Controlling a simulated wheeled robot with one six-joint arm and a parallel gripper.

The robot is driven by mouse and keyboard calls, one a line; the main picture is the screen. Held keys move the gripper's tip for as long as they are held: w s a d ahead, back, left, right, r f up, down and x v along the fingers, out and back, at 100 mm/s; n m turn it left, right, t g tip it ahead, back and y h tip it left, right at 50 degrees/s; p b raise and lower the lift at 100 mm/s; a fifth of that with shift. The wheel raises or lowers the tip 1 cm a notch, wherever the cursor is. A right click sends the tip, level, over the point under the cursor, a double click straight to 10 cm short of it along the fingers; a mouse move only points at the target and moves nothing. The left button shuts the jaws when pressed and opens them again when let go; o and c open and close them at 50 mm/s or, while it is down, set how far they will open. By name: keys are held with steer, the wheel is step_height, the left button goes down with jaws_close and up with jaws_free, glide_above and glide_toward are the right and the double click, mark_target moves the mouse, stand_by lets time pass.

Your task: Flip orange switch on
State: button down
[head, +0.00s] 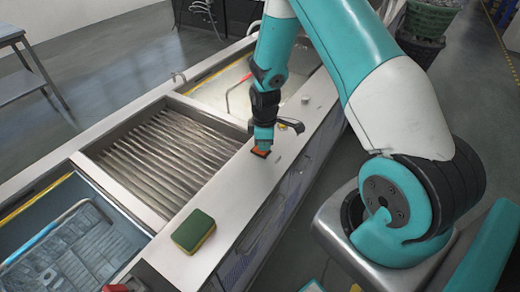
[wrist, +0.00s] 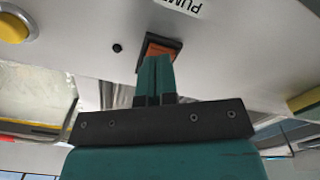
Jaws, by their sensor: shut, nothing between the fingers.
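The orange switch (head: 260,152) sits in a dark frame on the white front ledge of the tank unit. In the wrist view the orange switch (wrist: 163,48) shows just beyond my fingertips, partly covered by them. My gripper (head: 262,146) points down at the switch with its fingers together and nothing between them. In the wrist view the closed teal fingers (wrist: 155,75) overlap the switch's edge. I cannot tell whether they touch it or which way the switch is tipped.
A green and yellow sponge (head: 194,231) lies on the ledge at the front left. A ribbed basin (head: 165,145) is beside the switch, with a water tank holding a wire basket (head: 60,245) at lower left. The wrist view shows a yellow button (wrist: 12,28) and a printed label (wrist: 182,6).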

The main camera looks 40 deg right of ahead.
steer(key=shift+f+b, duration=0.35)
steer(key=shift+f, duration=0.2)
steer(key=shift+r, duration=0.1)
steer(key=shift+r+p, duration=2.7)
steer(key=shift+r, duration=0.8)
steer(key=shift+f, duration=0.1)
